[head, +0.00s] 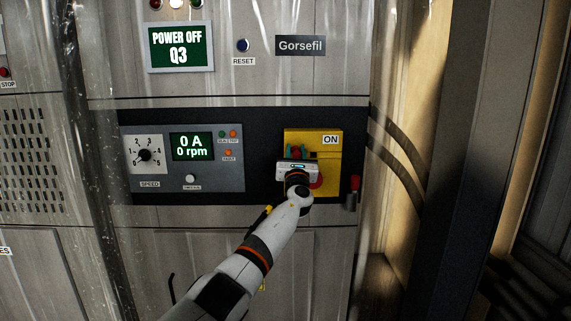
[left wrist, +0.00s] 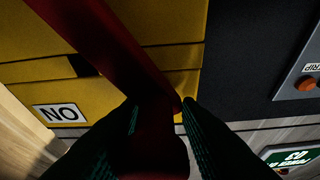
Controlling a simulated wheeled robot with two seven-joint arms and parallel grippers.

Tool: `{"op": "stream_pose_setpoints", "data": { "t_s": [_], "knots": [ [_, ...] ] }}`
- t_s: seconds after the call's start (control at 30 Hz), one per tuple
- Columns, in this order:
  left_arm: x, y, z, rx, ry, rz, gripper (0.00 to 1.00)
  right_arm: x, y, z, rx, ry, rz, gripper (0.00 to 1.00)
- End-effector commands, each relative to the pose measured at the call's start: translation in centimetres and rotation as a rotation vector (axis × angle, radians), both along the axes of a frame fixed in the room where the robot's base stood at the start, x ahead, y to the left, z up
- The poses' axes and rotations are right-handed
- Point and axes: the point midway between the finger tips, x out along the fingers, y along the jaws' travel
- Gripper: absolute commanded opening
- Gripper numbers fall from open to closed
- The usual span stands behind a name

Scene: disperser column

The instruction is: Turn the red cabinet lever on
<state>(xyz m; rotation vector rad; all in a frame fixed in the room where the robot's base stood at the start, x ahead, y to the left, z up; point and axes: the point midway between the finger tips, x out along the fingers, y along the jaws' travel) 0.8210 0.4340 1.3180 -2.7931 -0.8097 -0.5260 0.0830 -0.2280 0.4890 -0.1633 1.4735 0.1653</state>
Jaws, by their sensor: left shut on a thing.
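The yellow switch plate (head: 329,163) with an "ON" label (head: 330,140) sits at the right of the dark panel strip. My left gripper (head: 297,153) is in front of it and shut on the red lever (head: 297,149). The gripper hides most of the lever in the head view; a red round part (head: 318,182) shows at its lower right. In the left wrist view, the lever (left wrist: 105,45) runs from the top left down between the two dark fingers (left wrist: 160,110). The "ON" label (left wrist: 60,113) appears upside down there. My right gripper is not in view.
Left of the plate is a grey control box with a speed dial (head: 144,154) and a display (head: 192,147) reading 0 A, 0 rpm. A screen above (head: 179,46) reads "POWER OFF Q3". A small red-topped part (head: 353,190) sticks out right of the plate.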

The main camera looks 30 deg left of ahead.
Motion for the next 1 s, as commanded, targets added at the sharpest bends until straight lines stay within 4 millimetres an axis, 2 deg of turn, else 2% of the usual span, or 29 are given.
{"op": "stream_pose_setpoints", "data": {
  "t_s": [0.1,0.4,0.7,1.0],
  "knots": [
    [0.9,-1.0,0.3,0.099,0.076,-0.001,0.00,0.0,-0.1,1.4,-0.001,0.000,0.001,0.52],
    [2.3,-3.2,0.9,0.304,0.212,-0.002,0.00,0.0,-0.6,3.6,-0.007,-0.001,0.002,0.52],
    [3.2,-4.6,0.7,0.430,0.295,-0.002,0.00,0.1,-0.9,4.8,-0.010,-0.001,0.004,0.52],
    [3.5,-5.1,0.5,0.473,0.324,-0.004,0.00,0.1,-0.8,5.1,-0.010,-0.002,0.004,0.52]
  ]
}}
